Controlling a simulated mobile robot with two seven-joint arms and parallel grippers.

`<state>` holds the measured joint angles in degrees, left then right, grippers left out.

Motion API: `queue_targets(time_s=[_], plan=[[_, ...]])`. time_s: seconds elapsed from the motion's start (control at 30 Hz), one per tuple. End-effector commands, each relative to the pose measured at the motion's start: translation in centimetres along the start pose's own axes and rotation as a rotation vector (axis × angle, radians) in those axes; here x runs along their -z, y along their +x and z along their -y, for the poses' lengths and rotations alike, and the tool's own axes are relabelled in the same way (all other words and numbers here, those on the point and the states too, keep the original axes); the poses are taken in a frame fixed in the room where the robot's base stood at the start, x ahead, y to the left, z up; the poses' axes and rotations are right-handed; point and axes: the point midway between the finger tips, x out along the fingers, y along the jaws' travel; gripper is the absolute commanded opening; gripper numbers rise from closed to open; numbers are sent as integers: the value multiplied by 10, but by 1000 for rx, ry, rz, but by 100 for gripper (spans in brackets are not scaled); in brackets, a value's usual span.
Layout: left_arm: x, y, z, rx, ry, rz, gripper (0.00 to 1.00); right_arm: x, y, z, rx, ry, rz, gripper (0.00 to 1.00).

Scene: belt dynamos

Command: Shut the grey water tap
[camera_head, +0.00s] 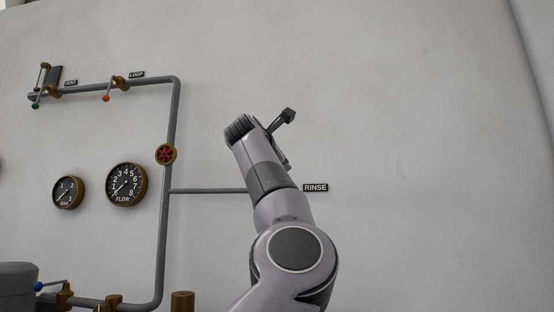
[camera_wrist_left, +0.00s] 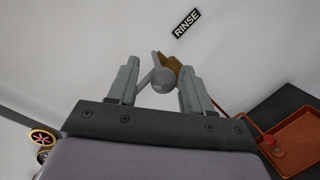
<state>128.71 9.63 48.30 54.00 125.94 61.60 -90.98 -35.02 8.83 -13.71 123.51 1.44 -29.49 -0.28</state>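The grey water tap shows in the left wrist view as a round grey knob (camera_wrist_left: 163,79) on a short grey lever, with a brass body (camera_wrist_left: 174,64) behind it. The RINSE label (camera_wrist_left: 187,22) is above it. My left gripper (camera_wrist_left: 160,82) is open, its two fingers on either side of the grey knob. A gap shows on the left of the knob; whether it touches the right finger I cannot tell. My right gripper is not in view.
In the head view, grey pipes (camera_head: 163,230) carry a red handwheel (camera_head: 166,155), an orange-knobbed tap (camera_head: 106,98), a green-knobbed tap (camera_head: 36,105) and a blue-knobbed tap (camera_head: 38,286). Two gauges (camera_head: 127,185) hang left. An orange tray (camera_wrist_left: 300,138) lies lower right in the wrist view.

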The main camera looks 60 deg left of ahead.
Motion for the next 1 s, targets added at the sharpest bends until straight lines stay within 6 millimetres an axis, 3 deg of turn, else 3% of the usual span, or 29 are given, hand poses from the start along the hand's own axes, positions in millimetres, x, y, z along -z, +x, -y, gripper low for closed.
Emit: queue_targets(time_s=[0.23,0.5,1.0], plan=[[1,-27,2,-4,-1,2,50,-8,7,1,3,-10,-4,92],[1,-65,0,-4,0,-1,50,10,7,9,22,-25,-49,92],[1,-72,-1,-2,0,-2,50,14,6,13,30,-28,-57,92]])
